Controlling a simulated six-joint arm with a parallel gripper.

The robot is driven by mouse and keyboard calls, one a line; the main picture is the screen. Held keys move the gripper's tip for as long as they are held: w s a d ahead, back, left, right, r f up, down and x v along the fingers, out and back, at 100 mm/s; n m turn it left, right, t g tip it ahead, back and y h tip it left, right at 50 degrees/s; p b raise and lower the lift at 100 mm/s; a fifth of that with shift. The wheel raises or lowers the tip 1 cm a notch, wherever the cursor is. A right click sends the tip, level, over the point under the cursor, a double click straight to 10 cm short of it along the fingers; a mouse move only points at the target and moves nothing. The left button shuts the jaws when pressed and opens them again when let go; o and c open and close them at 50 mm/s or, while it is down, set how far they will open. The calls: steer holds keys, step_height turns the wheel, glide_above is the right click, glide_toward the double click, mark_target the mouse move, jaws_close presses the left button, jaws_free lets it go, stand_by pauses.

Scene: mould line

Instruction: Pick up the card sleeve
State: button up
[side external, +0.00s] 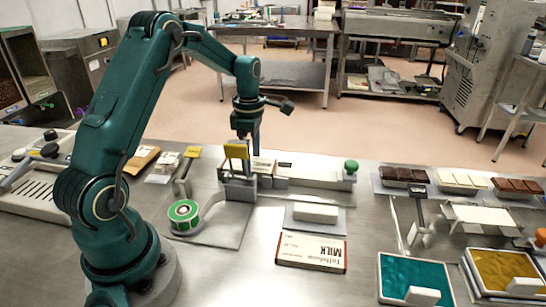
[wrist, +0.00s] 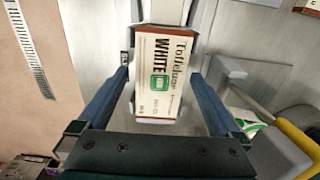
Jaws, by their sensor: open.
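A white card sleeve with brown edges, printed "WHITE" with a green patch (wrist: 165,75), lies between my gripper's blue fingers in the wrist view. In the side view it shows partly as a small white piece (side external: 264,166) in a grey holder, largely hidden. My gripper (side external: 254,146) points down just over it, and in the wrist view its fingers (wrist: 161,80) stand open on both sides, with gaps. A second sleeve printed "MILK" (side external: 311,253) lies flat on the steel table in front, away from my gripper.
A grey label unit with a yellow handle (side external: 236,149) and a green-and-white roll (side external: 184,215) stand close to my gripper. A white block (side external: 316,212) sits on a plate. Chocolate bars (side external: 404,175) and teal (side external: 415,274) and yellow trays lie right.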

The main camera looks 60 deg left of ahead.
steer(key=c, duration=1.4)
steer(key=shift+r, duration=0.1)
